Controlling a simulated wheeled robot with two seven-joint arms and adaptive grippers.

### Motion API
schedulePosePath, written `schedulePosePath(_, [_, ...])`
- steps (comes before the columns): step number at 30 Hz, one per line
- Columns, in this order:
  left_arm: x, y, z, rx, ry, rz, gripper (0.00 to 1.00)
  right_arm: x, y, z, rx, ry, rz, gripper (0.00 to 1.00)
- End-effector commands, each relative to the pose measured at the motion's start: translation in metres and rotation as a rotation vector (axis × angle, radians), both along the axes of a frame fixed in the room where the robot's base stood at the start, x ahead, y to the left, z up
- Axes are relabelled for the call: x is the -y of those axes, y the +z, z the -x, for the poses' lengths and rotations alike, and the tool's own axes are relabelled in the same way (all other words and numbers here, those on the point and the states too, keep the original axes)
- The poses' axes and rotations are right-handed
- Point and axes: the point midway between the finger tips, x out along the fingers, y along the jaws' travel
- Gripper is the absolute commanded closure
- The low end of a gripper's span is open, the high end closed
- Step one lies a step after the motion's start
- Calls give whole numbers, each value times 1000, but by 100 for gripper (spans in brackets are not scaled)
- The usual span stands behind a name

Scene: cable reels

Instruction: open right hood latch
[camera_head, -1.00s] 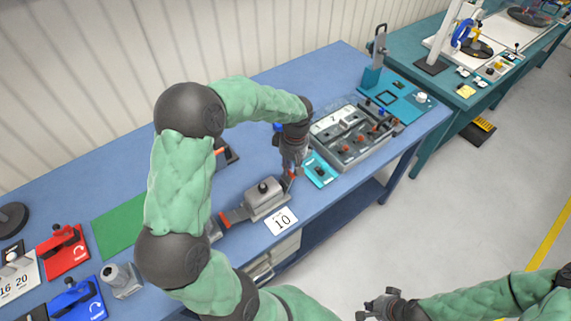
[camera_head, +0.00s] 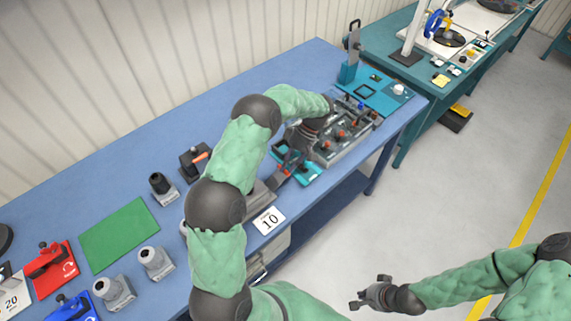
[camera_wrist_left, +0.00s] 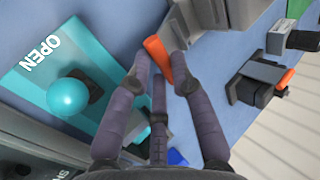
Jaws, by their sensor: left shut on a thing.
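The grey metal hood (camera_head: 262,194) sits on the blue table behind the label "10", mostly hidden by my left arm. Its right latch has an orange tip (camera_head: 287,171), which also shows in the left wrist view (camera_wrist_left: 157,58). My left gripper (camera_head: 287,167) is at this right latch, coming down at a tilt. In the left wrist view its two dark fingers (camera_wrist_left: 160,78) are on either side of the orange tip and shut on it. My right gripper (camera_head: 368,298) is empty over the floor at the lower right, with its fingers apart.
A turquoise plate (camera_wrist_left: 35,85) marked OPEN, with a ball knob, lies close beside my left fingers. A grey box (camera_head: 345,145) with several connectors stands just beyond. A black device with an orange lever (camera_head: 197,160) and a green mat (camera_head: 120,235) are to the left.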

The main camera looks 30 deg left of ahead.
Motion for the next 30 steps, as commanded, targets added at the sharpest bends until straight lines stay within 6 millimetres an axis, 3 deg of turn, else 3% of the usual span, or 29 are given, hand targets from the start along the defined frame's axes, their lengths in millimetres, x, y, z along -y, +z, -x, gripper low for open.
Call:
schedulePosePath(9, [2, -15, -7, 6, -1, 2, 100, 0, -8, 0, 0, 0, 0, 100])
schedulePosePath(27, [4, -22, -8, 5, -3, 4, 100, 0, -10, 0, 0, 0, 0, 100])
schedulePosePath(28, [4, -22, -8, 5, -3, 4, 72, 0, -10, 0, 0, 0, 0, 100])
schedulePosePath(30, [4, -22, -8, 4, -3, 4, 53, 0, -10, 0, 0, 0, 0, 100])
